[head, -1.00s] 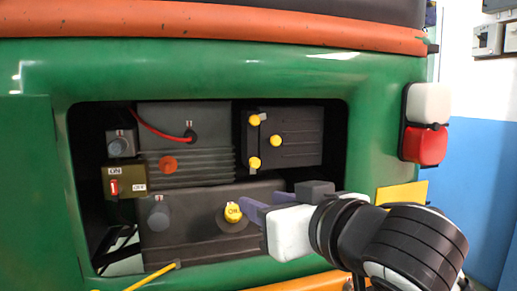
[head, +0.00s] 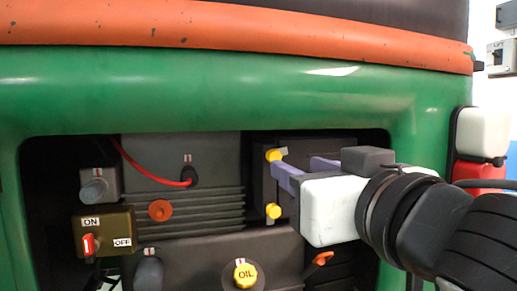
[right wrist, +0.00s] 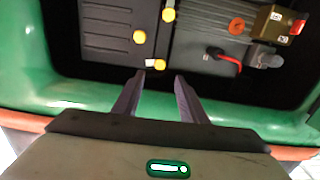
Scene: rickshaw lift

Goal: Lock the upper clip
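The upper clip (head: 273,155) is a yellow knob with a small pale tab, at the upper left corner of the dark grey box (right wrist: 105,30). In the right wrist view, which is turned over, the upper clip (right wrist: 159,65) lies just beyond and between my fingertips. My right gripper (head: 294,166) is open and reaches in from the right; its two purple fingers (right wrist: 158,80) are apart with nothing between them. I cannot tell whether a finger touches the clip. The lower clip (head: 273,211) is below. My left gripper is out of view.
The green body frames the recess, with an orange band (head: 200,30) above. An ON/OFF switch box (head: 103,232), red cable (head: 150,170), orange knob (head: 160,211) and yellow oil cap (head: 245,275) sit left and below. A red-and-white lamp (head: 481,135) is at right.

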